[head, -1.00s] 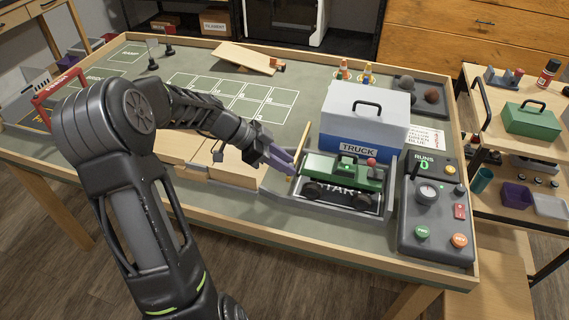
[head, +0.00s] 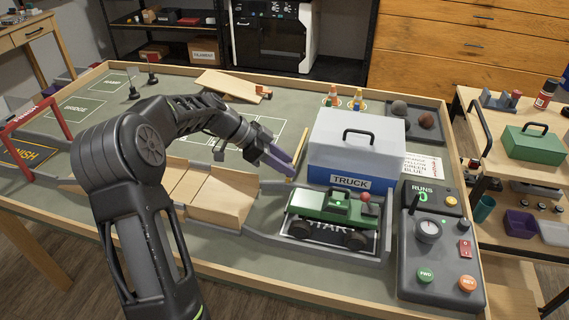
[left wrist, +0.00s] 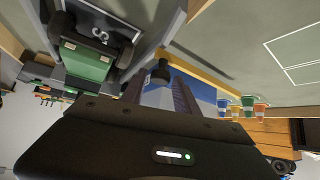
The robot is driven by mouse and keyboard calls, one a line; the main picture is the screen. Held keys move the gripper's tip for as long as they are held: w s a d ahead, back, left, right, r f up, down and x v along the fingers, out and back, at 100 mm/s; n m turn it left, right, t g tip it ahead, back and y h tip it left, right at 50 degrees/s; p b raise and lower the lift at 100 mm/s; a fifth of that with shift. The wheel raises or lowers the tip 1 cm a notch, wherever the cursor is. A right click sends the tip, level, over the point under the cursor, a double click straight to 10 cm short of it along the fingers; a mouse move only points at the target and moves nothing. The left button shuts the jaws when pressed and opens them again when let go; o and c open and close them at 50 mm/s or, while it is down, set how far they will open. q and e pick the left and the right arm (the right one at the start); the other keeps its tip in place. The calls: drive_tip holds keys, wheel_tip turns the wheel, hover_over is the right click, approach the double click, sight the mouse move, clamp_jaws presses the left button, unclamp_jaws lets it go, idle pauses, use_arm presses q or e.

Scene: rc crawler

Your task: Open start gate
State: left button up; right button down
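The start gate's thin yellow bar (head: 300,150) slants up beside the left front corner of the truck box. In the left wrist view the bar (left wrist: 207,72) runs diagonally just beyond my fingers. My left gripper (head: 291,171) has its purple-grey fingertips at the bar; I cannot tell whether they touch it. In the left wrist view its fingers (left wrist: 160,92) are apart, with a dark round knob (left wrist: 160,72) near the tips. The green crawler truck (head: 335,207) stands on the START pad (head: 322,236), right of the gripper. My right gripper is out of view.
The grey-and-blue truck box (head: 355,140) stands close behind the crawler. A control box (head: 430,255) with dial and buttons is at right. Wooden ramp pieces (head: 215,195) lie left of the START pad. A small cone group (head: 345,98) stands behind the box.

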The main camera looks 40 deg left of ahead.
use_arm(q)
drive_tip(key=shift+o, duration=0.8)
drive_tip(key=shift+r, duration=0.1)
drive_tip(key=v, duration=0.7)
drive_tip(key=shift+a+r, duration=0.15)
drive_tip(key=shift+a, duration=0.1)
drive_tip(key=shift+s, duration=0.15)
